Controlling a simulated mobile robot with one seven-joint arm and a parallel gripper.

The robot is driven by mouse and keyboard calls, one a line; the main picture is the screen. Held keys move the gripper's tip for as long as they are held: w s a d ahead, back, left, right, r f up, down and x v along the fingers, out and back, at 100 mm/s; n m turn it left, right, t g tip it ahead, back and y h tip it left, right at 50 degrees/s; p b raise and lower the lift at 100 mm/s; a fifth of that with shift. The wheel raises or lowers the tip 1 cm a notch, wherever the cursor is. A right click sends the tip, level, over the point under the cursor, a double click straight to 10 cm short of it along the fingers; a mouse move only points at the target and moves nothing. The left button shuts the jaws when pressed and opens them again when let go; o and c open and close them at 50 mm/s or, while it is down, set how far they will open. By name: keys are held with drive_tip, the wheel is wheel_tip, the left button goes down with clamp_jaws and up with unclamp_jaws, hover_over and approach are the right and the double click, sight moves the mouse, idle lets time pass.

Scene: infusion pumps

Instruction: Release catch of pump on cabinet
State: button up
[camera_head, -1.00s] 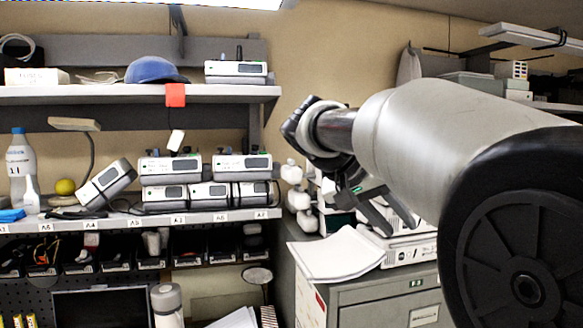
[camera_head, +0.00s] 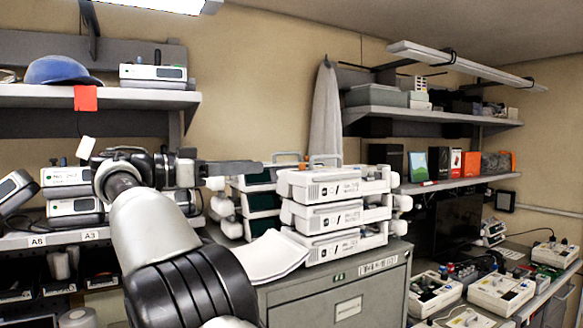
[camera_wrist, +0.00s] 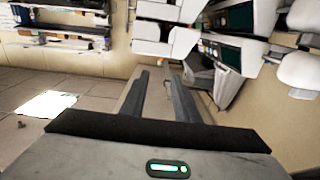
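A stack of white pumps (camera_head: 335,216) stands on the grey filing cabinet (camera_head: 338,288) right of my gripper. Beside it on the left is another stack of pumps with dark green screens (camera_head: 262,203). I cannot make out a catch for certain. My gripper (camera_head: 258,168) points right, at about the height of the stacks' tops, with its tips near the green-screened stack. I cannot tell whether it touches. In the wrist view the two fingers of my gripper (camera_wrist: 158,75) are apart with nothing between them. Pumps (camera_wrist: 165,40) show beyond and to the right.
Loose papers (camera_head: 262,258) lie on the cabinet's front left. A left shelf (camera_head: 100,97) holds a blue cap (camera_head: 62,70) and a pump (camera_head: 153,75). A right workbench holds several devices (camera_head: 500,292). A grey cloth (camera_head: 327,110) hangs behind the stacks.

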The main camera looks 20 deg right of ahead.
sight(299, 164)
drive_tip(key=p+x, duration=0.1)
drive_tip(key=x, duration=1.1)
drive_tip(key=shift+c, duration=0.3)
clamp_jaws()
drive_tip(key=shift+a, duration=0.1)
idle(0.7)
